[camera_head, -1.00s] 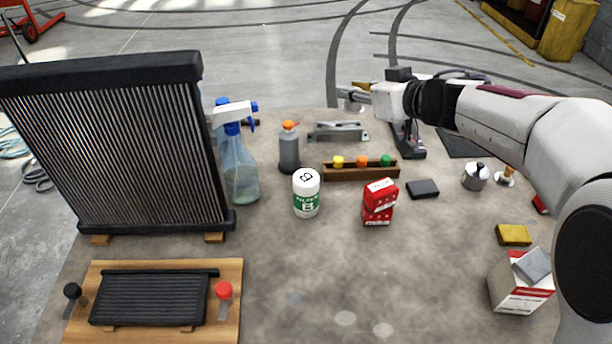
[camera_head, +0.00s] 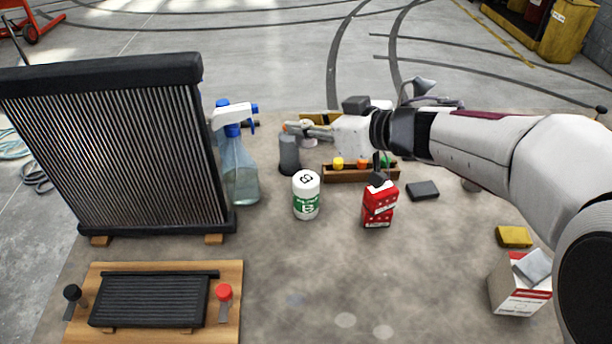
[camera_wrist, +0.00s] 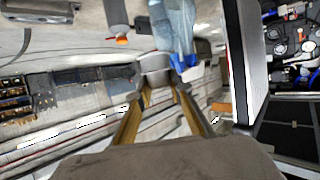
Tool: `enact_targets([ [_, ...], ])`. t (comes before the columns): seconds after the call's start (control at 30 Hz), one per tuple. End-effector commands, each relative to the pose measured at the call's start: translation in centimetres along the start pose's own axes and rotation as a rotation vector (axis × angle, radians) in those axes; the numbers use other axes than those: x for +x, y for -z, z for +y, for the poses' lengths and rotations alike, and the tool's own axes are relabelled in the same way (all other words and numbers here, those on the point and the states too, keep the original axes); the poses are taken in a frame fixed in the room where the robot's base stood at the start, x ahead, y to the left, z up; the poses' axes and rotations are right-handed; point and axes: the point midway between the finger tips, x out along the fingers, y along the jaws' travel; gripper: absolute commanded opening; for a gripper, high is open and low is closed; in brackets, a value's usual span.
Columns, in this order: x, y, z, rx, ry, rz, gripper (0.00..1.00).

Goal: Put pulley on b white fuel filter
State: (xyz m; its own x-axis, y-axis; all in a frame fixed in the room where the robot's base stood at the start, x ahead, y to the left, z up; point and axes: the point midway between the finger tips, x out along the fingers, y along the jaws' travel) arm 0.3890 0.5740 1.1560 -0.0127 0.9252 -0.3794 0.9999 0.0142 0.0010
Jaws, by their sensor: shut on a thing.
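The white fuel filter (camera_head: 306,204) stands upright on the table, with a green band and a letter B on its side and top. My gripper (camera_head: 299,131) is above and behind it, in front of the orange-capped grey bottle's top. The gripper is shut on a small pale metal piece, apparently the pulley (camera_head: 309,142). In the wrist view the pulley (camera_wrist: 155,68) shows as a grey shape between the fingertips (camera_wrist: 158,84). It is held clear of the table and apart from the filter. Its details are too small to tell.
A blue spray bottle (camera_head: 241,175) and a tall black radiator (camera_head: 130,150) stand left of the filter. The dark grey bottle (camera_head: 288,158) is behind it. A red box (camera_head: 379,208) and a wooden rack (camera_head: 345,175) are to the right.

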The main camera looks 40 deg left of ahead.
Motion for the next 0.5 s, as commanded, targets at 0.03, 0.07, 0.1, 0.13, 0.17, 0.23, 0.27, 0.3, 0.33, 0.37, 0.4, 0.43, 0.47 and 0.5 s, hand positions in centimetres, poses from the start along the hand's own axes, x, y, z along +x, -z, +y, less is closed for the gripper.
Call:
enact_targets([
  [0.03, 0.1, -0.1, 0.0, 0.001, 0.0, 0.0, 0.0],
  [0.07, 0.1, -0.2, 0.0, 0.001, 0.0, 0.0, 0.0],
  [0.1, 0.2, -0.5, 0.0, 0.001, 0.0, -0.001, 0.0],
  [0.13, 0.3, -0.7, 0.0, 0.002, 0.0, 0.0, 0.0],
  [0.17, 0.4, -0.9, 0.0, 0.003, 0.0, 0.0, 0.0],
  [0.23, 0.7, -1.6, 0.0, 0.003, 0.001, -0.001, 0.0],
  [0.27, 0.8, -2.0, 0.0, 0.004, 0.001, -0.001, 0.0],
  [0.3, 1.0, -2.5, 0.0, 0.004, 0.001, -0.002, 0.0],
  [0.33, 1.2, -3.0, 0.0, 0.004, 0.001, -0.002, 0.0],
  [0.37, 1.4, -3.3, 0.0, 0.005, 0.001, -0.001, 0.0],
  [0.4, 1.6, -3.8, 0.0, 0.003, 0.001, -0.002, 0.0],
  [0.43, 1.7, -4.2, 0.0, 0.004, 0.001, -0.001, 0.0],
  [0.47, 1.8, -4.5, 0.0, 0.004, 0.001, -0.001, 0.0],
  [0.5, 2.0, -4.9, 0.0, 0.003, 0.001, -0.001, 0.0],
])
